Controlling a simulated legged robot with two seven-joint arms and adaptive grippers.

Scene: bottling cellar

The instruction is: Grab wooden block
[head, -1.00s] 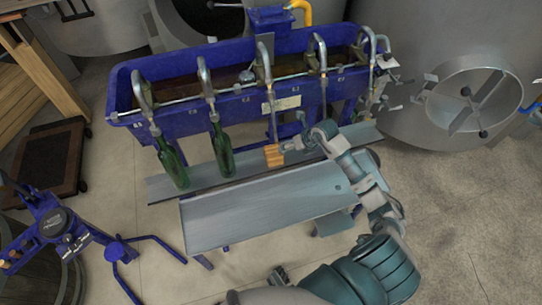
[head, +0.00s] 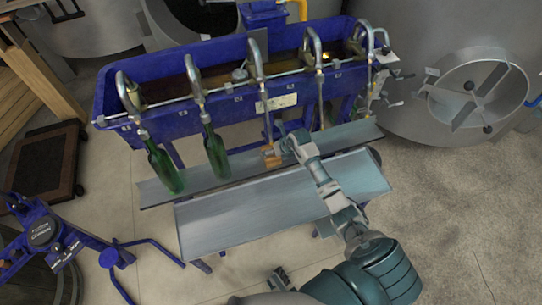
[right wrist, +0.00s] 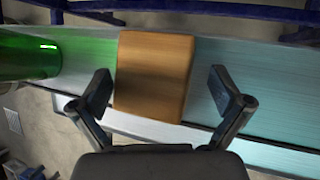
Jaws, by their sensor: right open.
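The wooden block (head: 272,161) is on the narrow metal shelf of the blue filling trough, below a filling spout. In the right wrist view the block (right wrist: 154,76) lies just ahead, between the two open fingers. My right gripper (right wrist: 161,88) is open and empty. The block is close to the left finger, with a wider gap to the right finger. In the head view my right gripper (head: 279,152) is at the block and partly covers it. My left gripper is not recognisable in either view.
Two green bottles (head: 163,167) (head: 216,153) stand left of the block under spouts; one shows at the left in the wrist view (right wrist: 28,57). The blue trough (head: 225,115) is behind. A wider metal plate (head: 240,215) lies in front. A steel tank (head: 440,80) stands right.

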